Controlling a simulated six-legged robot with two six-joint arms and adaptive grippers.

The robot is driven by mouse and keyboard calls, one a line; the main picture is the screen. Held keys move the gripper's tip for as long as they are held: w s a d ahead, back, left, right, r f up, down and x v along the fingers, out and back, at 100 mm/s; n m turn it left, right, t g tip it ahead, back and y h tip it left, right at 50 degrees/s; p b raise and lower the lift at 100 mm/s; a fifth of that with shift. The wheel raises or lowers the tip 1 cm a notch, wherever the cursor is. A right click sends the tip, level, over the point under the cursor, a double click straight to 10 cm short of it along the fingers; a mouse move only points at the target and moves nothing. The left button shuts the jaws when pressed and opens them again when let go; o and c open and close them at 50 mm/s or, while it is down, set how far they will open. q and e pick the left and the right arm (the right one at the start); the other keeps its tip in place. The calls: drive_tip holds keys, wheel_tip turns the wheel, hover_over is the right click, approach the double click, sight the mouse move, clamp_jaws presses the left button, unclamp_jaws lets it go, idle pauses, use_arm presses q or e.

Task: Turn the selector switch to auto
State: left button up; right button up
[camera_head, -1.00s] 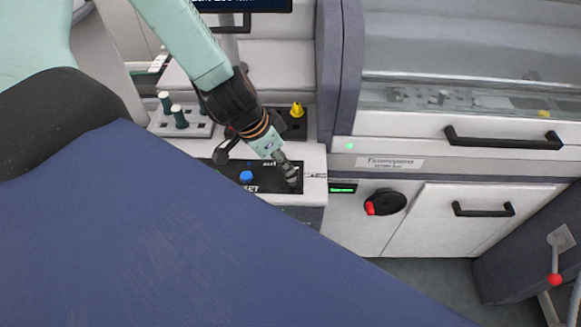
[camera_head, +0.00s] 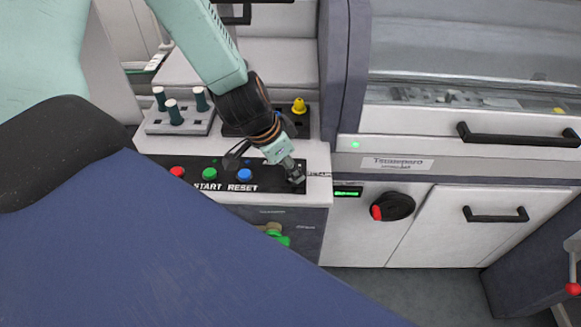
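My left gripper (camera_head: 293,173) comes down from the upper left over the right end of the black control panel (camera_head: 215,189). Its fingertips are at the panel surface, right of the blue RESET button (camera_head: 244,174). The selector switch is not clearly visible; the fingertips cover that end of the panel. I cannot tell whether the fingers are closed on it. A green START button (camera_head: 209,174) and a red button (camera_head: 177,172) sit further left on the panel. My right gripper is not in view.
A holder with dark-green pegs (camera_head: 174,113) and a yellow knob (camera_head: 299,105) stand behind the panel. To the right are a red-and-black rotary switch (camera_head: 392,206), a lit green display (camera_head: 347,192) and drawer handles (camera_head: 496,214). A green part (camera_head: 277,236) protrudes below the panel.

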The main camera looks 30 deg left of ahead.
use_arm(q)
drive_tip(key=shift+d, duration=0.1)
drive_tip(key=shift+s, duration=0.1)
drive_tip(key=c, duration=0.4)
clamp_jaws()
drive_tip(key=shift+n, duration=0.3)
drive_tip(key=n+y+b, duration=0.1)
drive_tip(key=n, duration=0.2)
drive_tip(key=shift+t, duration=0.4)
drive_tip(key=n+y, duration=0.1)
drive_tip(key=n, duration=0.1)
drive_tip(key=shift+d+r+n+y, duration=0.1)
drive_tip(key=shift+n+y, duration=0.2)
drive_tip(key=n+y, duration=0.1)
drive_tip(key=n, duration=0.1)
drive_tip(key=shift+r+n, duration=0.1)
drive_tip(key=shift+n, duration=0.2)
drive_tip(key=shift+d+n+g+y+p, duration=0.15)
drive_tip(key=shift+n+g+y+p, duration=0.25)
drive_tip(key=shift+n+p, duration=1.05)
drive_tip(key=shift+w+n, duration=0.2)
drive_tip(key=shift+n, duration=0.05)
